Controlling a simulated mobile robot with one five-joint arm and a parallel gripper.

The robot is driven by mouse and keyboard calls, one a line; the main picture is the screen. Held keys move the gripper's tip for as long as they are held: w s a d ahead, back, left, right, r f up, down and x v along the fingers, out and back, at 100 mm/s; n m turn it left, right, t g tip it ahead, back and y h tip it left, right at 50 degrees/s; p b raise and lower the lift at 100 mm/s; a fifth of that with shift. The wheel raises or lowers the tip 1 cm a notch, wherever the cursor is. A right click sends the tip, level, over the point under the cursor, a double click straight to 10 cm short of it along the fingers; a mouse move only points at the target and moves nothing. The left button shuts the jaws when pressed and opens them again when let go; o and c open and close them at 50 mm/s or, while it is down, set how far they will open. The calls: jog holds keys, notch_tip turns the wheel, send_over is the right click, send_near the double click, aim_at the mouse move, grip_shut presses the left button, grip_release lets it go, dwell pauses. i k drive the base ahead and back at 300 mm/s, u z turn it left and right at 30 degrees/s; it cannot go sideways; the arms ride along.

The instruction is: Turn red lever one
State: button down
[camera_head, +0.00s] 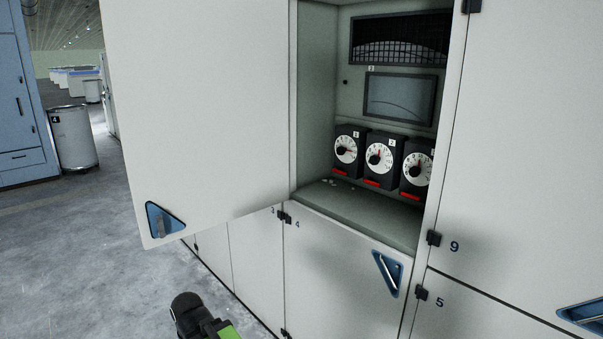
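An open cabinet compartment holds a row of three black units with white round dials. Each unit has a red lever low on its front. The left red lever (340,173) is under the left dial (346,149). The middle red lever (372,184) and the right red lever (410,196) sit under the other dials. The right unit is partly hidden by the cabinet frame. Small number tags above the dials are too small to read surely. A black and green part of my arm shows at the bottom, outside and below the compartment. No gripper fingers show.
The large white door (200,110) stands open left of the compartment. A window panel (399,96) is above the dials. Closed doors with blue triangular handles (388,273) lie below and right. The grey floor is clear at left, before a bin (73,140) and blue cabinet (18,95).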

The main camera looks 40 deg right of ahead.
aim_at(337, 170)
jog(key=z, duration=0.1)
jog(key=i, duration=0.9)
jog(key=u, duration=0.2)
jog(key=k, duration=0.8)
jog(key=z, duration=0.15)
jog(key=i, duration=0.55)
